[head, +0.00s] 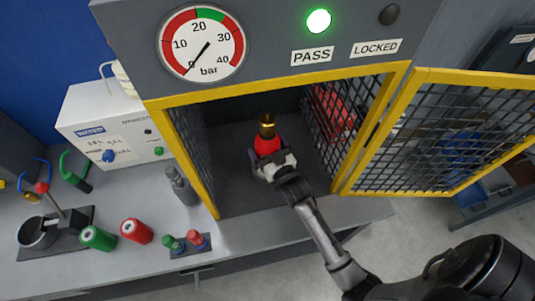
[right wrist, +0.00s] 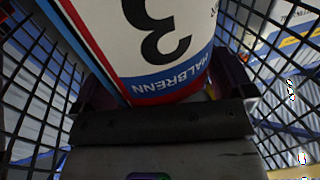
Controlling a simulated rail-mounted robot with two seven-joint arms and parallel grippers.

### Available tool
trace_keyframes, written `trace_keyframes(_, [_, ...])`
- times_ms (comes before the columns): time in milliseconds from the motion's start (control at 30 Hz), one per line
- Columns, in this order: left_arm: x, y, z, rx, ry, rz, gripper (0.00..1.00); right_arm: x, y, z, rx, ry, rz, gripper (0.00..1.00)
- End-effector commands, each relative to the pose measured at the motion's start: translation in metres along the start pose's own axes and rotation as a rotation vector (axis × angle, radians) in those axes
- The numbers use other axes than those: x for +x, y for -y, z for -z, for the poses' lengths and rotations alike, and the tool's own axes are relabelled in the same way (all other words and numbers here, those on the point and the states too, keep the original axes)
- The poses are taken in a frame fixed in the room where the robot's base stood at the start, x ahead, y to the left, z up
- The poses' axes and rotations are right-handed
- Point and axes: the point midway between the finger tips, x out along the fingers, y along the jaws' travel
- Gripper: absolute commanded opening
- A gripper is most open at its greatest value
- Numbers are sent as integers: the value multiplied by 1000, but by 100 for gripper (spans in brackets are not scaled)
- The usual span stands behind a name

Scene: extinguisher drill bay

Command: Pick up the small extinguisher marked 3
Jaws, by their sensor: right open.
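The small extinguisher (head: 267,144) is red with a brass top and stands inside the yellow-framed mesh cage. In the right wrist view its white label (right wrist: 160,40) shows a large upside-down 3 and the word HALBRENN. My right gripper (head: 270,158) reaches in through the cage's open front. Its jaws are open, with one finger on each side of the extinguisher's body. The right wrist view shows the dark fingers flanking the label; whether they touch it I cannot tell. My left gripper is not in view.
The mesh door (head: 440,135) stands open to the right. Above the cage, the gauge (head: 202,44) points near 0, the PASS lamp (head: 318,21) glows green and the LOCKED lamp (head: 390,14) is dark. Green (head: 98,238) and red (head: 136,231) cylinders lie on the bench at left.

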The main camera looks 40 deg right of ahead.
Motion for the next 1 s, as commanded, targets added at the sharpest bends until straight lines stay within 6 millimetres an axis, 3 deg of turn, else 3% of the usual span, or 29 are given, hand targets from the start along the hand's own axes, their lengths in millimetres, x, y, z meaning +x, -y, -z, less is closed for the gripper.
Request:
trace_keyframes(67, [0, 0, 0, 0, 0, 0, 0, 0, 0, 0, 0, 0, 0, 98])
trace_keyframes(1000, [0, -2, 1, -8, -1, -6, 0, 0, 0, 0, 1, 0, 0, 8])
